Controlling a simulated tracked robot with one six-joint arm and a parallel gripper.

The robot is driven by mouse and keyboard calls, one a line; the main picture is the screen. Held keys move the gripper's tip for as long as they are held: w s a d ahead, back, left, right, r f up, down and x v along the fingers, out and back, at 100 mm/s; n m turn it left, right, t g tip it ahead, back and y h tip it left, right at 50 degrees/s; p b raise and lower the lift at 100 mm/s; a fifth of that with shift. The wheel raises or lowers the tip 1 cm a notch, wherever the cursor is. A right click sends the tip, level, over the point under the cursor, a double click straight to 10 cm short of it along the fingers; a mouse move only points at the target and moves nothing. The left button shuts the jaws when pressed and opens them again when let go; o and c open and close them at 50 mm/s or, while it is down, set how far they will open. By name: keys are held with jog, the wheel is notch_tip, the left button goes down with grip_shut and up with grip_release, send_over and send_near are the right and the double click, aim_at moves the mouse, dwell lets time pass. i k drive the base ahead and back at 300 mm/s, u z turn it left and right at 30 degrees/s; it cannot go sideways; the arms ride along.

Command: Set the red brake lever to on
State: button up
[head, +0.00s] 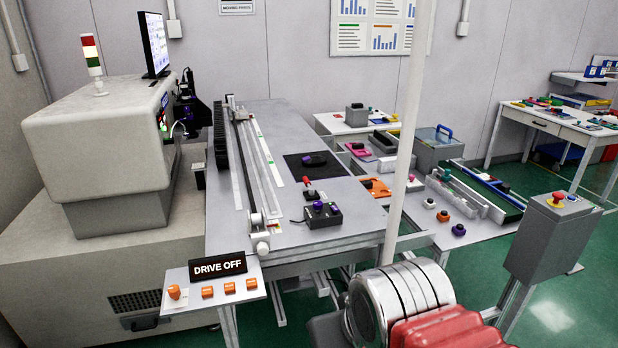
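A small red lever-like part (310,191) with a dark part and a pale tip stands on the grey machine table (260,120), right of the long linear rail. It looks like the brake lever, but it is too small to tell its position or read any marks. A sign reading "DRIVE OFF" (218,266) stands at the table's front left. My gripper is not in view; silver and red parts of my arm show at the bottom right.
A black box with a purple knob (322,213) sits just in front of the red part. The linear rail (254,165) runs along its left. A pale vertical post (409,130) rises to its right. A grey pedestal with a red button (552,235) stands at right.

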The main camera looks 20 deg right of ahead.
aim_at(306, 180)
jog(key=u, duration=0.05)
jog(key=i, duration=1)
jog(key=z, duration=0.05)
